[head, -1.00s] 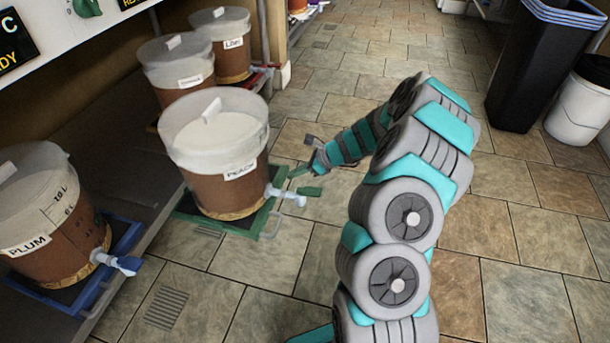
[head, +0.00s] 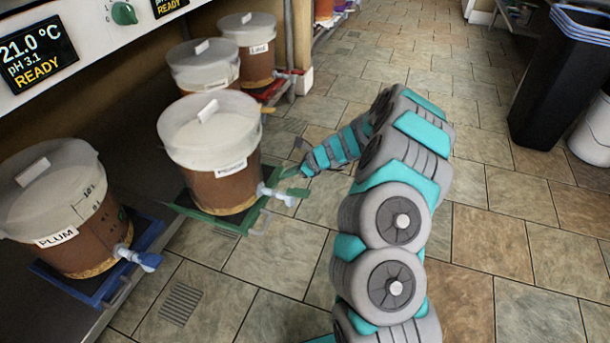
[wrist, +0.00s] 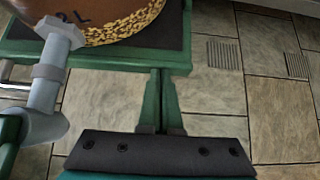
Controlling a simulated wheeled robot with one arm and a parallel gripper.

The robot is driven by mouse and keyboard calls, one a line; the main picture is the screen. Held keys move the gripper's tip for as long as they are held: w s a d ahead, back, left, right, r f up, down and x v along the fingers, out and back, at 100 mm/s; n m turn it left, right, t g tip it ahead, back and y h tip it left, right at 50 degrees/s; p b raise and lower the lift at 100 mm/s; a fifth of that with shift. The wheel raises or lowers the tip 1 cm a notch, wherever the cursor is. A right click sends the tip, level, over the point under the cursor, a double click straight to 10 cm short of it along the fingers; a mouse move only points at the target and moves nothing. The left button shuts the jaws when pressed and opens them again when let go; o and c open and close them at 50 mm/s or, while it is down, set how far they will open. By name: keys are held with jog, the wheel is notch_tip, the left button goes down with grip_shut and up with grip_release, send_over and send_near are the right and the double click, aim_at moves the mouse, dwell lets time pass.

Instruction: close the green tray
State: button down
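The green tray (head: 213,222) lies low at the shelf's front edge and sticks out over the floor. A brown bucket with a frosted lid (head: 218,158) stands on it, its tap (head: 275,193) pointing right. In the wrist view, the tray's front rim (wrist: 85,57) crosses the top, with the bucket's base (wrist: 110,22) above and the tap (wrist: 52,65) at left. My gripper (head: 285,174) is at the tray's front side, just behind the tap. Its green fingers (wrist: 162,75) are together with nothing seen between them, tips at the rim; whether they touch it is unclear.
The PLUM bucket (head: 75,215) on a blue tray (head: 85,290) stands at front left. Other buckets (head: 205,68) stand further back, with a red tray (head: 270,90) there. A black bin (head: 560,90) and a white pail (head: 592,135) are at right. The tiled floor is otherwise clear.

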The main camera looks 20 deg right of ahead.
jog(key=w+a+p, duration=0.2)
jog(key=w+a, duration=0.3)
jog(key=a, duration=0.1)
jog(key=w+a+p, duration=0.2)
jog(key=w+a, duration=0.3)
jog(key=a, duration=0.2)
jog(key=w+a+p, duration=0.2)
jog(key=w+a, duration=0.3)
jog(key=a, duration=0.2)
jog(key=shift+a+r, duration=0.1)
jog(key=shift+a, duration=0.25)
jog(key=shift+s+d, duration=0.15)
jog(key=shift+d, duration=0.05)
jog(key=s+d, duration=0.1)
jog(key=s+d+b, duration=0.1)
jog(key=d, duration=0.1)
jog(key=shift+s+d, duration=0.15)
jog(key=shift+d, duration=0.1)
jog(key=v, duration=0.8)
jog(key=shift+d+r, duration=0.15)
jog(key=shift+s+d+r, duration=0.35)
jog(key=shift+d+r, duration=0.1)
jog(key=shift+d, duration=0.05)
